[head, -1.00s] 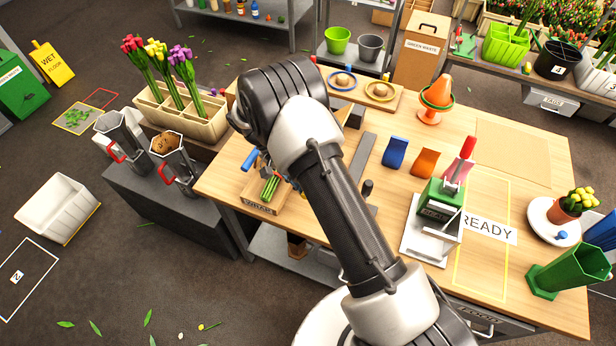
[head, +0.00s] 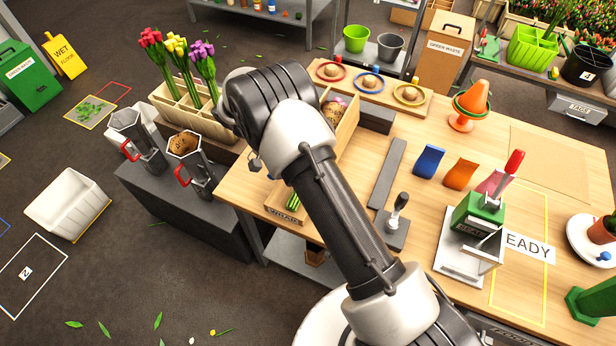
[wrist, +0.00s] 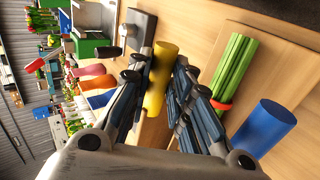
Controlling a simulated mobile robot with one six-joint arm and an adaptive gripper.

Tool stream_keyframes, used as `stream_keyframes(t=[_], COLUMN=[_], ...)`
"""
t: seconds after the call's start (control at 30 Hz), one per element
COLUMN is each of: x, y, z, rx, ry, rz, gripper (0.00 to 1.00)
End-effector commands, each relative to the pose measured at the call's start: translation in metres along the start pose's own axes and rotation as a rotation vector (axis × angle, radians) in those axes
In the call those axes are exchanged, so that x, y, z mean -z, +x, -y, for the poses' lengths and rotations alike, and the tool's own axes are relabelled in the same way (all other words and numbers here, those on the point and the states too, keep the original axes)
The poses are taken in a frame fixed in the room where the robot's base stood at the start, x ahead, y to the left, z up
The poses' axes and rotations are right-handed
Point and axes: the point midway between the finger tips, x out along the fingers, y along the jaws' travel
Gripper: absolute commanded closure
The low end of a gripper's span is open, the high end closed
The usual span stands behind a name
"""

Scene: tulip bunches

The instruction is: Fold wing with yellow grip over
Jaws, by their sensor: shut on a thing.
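The yellow grip (wrist: 160,75) is a short upright-looking cylinder between my gripper's fingers (wrist: 160,95) in the wrist view. My gripper is shut on it. A wooden surface shows below the grip, but I cannot tell the wing's edges or its angle. A bundle of green stems (wrist: 236,65) with an orange-red band lies on wood to the right. A blue cylindrical grip (wrist: 264,126) stands beside the bundle. In the head view my arm hides the yellow grip and the fingers; the stem ends (head: 294,202) show just past my arm, in a wooden holder (head: 285,215).
A grey strip (head: 388,172) and a grey base with an upright black handle (head: 397,225) are right of my arm. Blue (head: 429,160) and orange (head: 460,174) holders stand beyond.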

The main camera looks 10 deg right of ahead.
Motion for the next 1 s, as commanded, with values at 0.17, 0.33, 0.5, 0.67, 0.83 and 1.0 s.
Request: stream_keyframes(t=[0.17, 0.33, 0.5, 0.67, 0.83, 1.0], x=[-0.004, -0.004, -0.004, -0.004, -0.0035, -0.0025], y=[0.0106, 0.0116, 0.012, 0.0123, 0.0112, 0.0091], z=[0.0105, 0.0103, 0.0099, 0.0097, 0.0093, 0.0082], rx=[0.009, 0.007, 0.007, 0.006, 0.007, 0.008], ry=[-0.005, -0.005, -0.006, -0.006, -0.006, -0.005], rz=[0.011, 0.012, 0.013, 0.014, 0.012, 0.009], gripper=[1.0, 1.0, 1.0, 1.0, 0.72, 0.6])
